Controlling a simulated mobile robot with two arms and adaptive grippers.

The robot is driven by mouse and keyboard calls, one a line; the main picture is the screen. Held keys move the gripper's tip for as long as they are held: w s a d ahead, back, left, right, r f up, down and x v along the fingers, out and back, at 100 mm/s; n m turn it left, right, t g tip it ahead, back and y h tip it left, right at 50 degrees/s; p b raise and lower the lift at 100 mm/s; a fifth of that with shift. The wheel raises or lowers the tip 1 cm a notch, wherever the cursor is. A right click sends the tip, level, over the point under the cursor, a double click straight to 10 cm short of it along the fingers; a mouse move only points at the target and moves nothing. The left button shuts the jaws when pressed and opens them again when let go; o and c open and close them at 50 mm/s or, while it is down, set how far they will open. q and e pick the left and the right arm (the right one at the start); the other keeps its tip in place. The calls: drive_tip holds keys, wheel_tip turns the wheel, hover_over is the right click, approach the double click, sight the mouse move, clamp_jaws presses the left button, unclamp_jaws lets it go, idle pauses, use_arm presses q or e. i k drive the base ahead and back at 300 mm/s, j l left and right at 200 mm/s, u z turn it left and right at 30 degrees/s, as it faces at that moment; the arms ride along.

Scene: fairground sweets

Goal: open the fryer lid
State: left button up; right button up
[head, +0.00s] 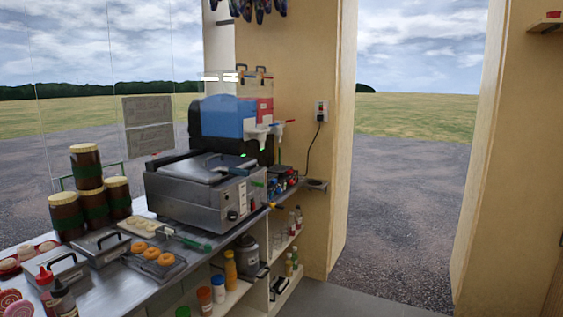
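The fryer (205,190) is a boxy stainless steel unit at the far end of the counter, in the middle left of the head view. Its front panel carries a dial and small switches. The lid (195,168) is a flat metal cover on top with a dark handle; it looks shut. A green-handled tool sticks out low at the fryer's front, by the counter edge. Neither of my grippers shows in this view.
Blue and red slush tanks (226,117) stand behind the fryer. Brown jars (87,168), doughnuts on a tray (155,260) and sauce bottles (62,300) crowd the counter (120,296). Shelves with bottles sit below. Grey floor (330,295) is clear at lower right, by an open doorway.

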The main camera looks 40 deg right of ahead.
sight(202, 168)
drive_tip(key=z, duration=1)
drive_tip(key=i+l+u, duration=0.2)
drive_tip(key=i+l, duration=0.25)
drive_tip(key=i+j, duration=0.05)
drive_tip(key=i, duration=0.05)
